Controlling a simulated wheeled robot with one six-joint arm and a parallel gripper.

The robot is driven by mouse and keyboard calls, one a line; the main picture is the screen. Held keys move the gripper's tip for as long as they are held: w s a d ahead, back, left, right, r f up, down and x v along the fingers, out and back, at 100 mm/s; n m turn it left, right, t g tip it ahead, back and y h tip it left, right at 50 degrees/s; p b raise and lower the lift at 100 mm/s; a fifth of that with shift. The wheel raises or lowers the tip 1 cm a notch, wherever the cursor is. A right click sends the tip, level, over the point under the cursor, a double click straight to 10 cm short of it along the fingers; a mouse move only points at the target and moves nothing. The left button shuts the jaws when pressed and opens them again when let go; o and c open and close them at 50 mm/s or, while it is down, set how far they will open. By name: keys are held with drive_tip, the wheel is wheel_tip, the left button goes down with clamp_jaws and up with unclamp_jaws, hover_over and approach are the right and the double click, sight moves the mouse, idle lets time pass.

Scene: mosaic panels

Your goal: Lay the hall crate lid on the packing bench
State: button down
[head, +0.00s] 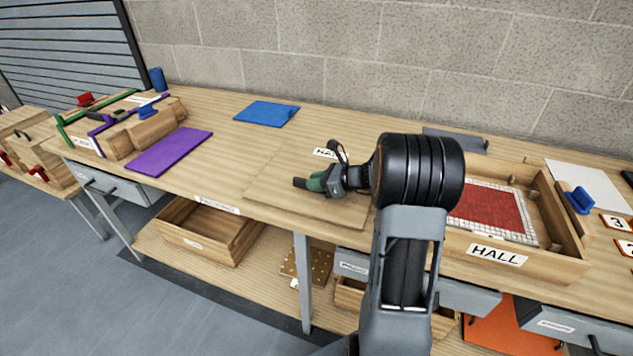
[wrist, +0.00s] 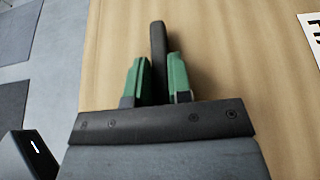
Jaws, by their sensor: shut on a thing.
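The hall crate lid (head: 275,188) is a flat wooden board with a partly hidden white label, at the middle of the packing bench (head: 225,120). It looks level, on or just above the bench top; any small gap cannot be told. My gripper (head: 312,184) is over the lid, its green fingers shut on the lid's dark handle. In the wrist view the handle (wrist: 158,50) stands between the fingertips (wrist: 158,78), above the wooden lid surface (wrist: 230,60). My arm hides the lid's right part. The open hall crate (head: 550,262) stands to the right, holding a red and white mosaic panel (head: 490,207).
A purple board (head: 170,151) and a blue board (head: 267,113) lie left of the lid. A wooden crate with coloured parts (head: 115,140) stands farther left. A white sheet (head: 590,183) and number cards (head: 615,222) lie at right. Bare bench top shows between the boards.

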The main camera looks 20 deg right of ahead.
drive_tip(key=shift+f, duration=0.1)
drive_tip(key=c, duration=1)
unclamp_jaws()
drive_tip(key=shift+c, duration=0.2)
